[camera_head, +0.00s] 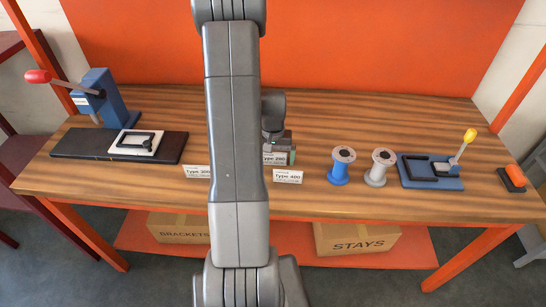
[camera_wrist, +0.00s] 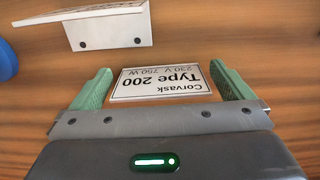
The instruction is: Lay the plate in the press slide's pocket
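A white plate printed "Corvask Type 200" (camera_wrist: 161,84) shows between my gripper's two green fingers in the wrist view, with a gap to each finger. In the head view it (camera_head: 273,159) is partly hidden by my arm. My gripper (camera_wrist: 164,90) is open; in the head view its end (camera_head: 280,152) is low over the table's middle. The press (camera_head: 101,98) is blue with a red-knobbed lever, at the table's left. Its slide looks like the white piece with a dark-framed pocket (camera_head: 119,149), on a black base (camera_head: 80,145). I cannot see anything lying in the pocket.
"Type 300" (camera_head: 196,172) and "Type 400" (camera_head: 288,177) labels stand near the front edge. Right of them are a blue spool (camera_head: 340,168), a grey spool (camera_head: 378,170), a blue fixture with a yellow-knobbed lever (camera_head: 430,172) and an orange-topped block (camera_head: 513,178).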

